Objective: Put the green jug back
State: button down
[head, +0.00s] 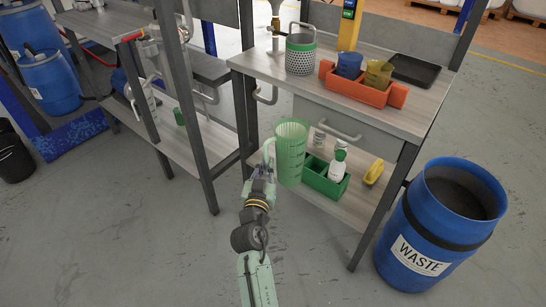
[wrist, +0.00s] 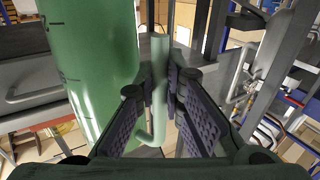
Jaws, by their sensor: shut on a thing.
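The green jug (head: 291,152) is a tall, translucent green vessel with dark marks on its side. It is upright in the head view, in front of the workbench's lower shelf. My gripper (head: 266,168) is at its left side, shut on the jug's handle. In the wrist view the jug body (wrist: 92,65) fills the left, and its pale green handle (wrist: 158,95) stands between the pads of my gripper (wrist: 168,88). The jug's underside is not visible.
A green caddy (head: 322,181) with a white bottle (head: 338,164) is on the lower shelf (head: 354,207), near a yellow item (head: 373,172). The bench top holds a perforated basket (head: 300,56), an orange carrier (head: 352,92) with containers, and a black tray (head: 412,70). A blue waste barrel (head: 420,264) stands right.

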jog(key=s+d+f, duration=0.1)
jog(key=d+f, duration=0.3)
jog(key=f, duration=0.4)
jog(key=s+d+f, duration=0.1)
jog(key=d+f, duration=0.4)
jog(key=f, duration=0.3)
jog(key=s+d+f+y, duration=0.1)
jog(key=s+d+f, duration=0.1)
jog(key=d+f, duration=0.2)
notch_tip(320, 180, down, 4)
jog(key=shift+d+r+n, duration=0.1)
jog(key=shift+d+n, duration=0.2)
jog(key=shift+d, duration=0.05)
